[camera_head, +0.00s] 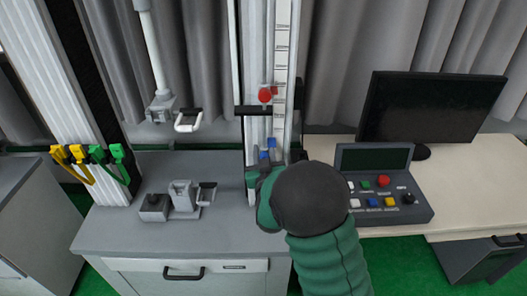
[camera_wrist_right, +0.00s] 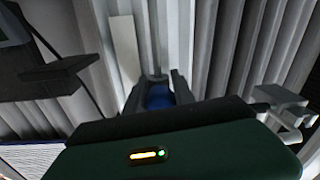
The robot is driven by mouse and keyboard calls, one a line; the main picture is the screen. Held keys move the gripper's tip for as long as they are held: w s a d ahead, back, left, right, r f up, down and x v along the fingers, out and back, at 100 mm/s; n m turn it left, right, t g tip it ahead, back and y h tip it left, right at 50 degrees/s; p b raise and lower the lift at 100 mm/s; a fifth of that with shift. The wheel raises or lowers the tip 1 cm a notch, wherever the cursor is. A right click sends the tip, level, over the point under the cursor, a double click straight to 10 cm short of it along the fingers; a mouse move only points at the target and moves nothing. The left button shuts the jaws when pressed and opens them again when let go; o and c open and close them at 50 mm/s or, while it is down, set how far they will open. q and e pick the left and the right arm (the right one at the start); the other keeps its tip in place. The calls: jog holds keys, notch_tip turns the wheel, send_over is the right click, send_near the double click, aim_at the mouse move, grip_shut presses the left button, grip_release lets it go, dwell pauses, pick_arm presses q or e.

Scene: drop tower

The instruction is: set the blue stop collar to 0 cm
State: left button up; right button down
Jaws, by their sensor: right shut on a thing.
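The blue stop collar (camera_head: 271,143) sits low on the upright white scale column (camera_head: 283,60) of the drop tower in the head view. My right gripper (camera_head: 262,172) is at the collar's height, with my dark wrist and green arm hiding most of its fingers. In the right wrist view the two dark fingers of my right gripper (camera_wrist_right: 160,90) are shut on the blue part of the collar (camera_wrist_right: 158,96). The collar's exact reading on the scale is hidden. My left gripper is not in view.
A red knob (camera_head: 265,95) and black crossbar (camera_head: 262,110) are above the collar. A control box with coloured buttons (camera_head: 384,202) and a monitor (camera_head: 430,110) stand at right. Grey fixtures (camera_head: 183,197) stand on the bench at left; yellow and green clips (camera_head: 98,155) hang further left.

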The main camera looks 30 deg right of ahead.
notch_tip(320, 180, up, 12)
jog(key=p, duration=0.7)
jog(key=shift+a+r, duration=0.1)
jog(key=shift+r, duration=0.15)
jog(key=shift+w, duration=0.1)
jog(key=c, duration=1.2)
grip_release()
jog(key=shift+r, duration=0.1)
jog(key=shift+o, duration=0.7)
jog(key=shift+s, duration=0.2)
jog(key=shift+w, duration=0.1)
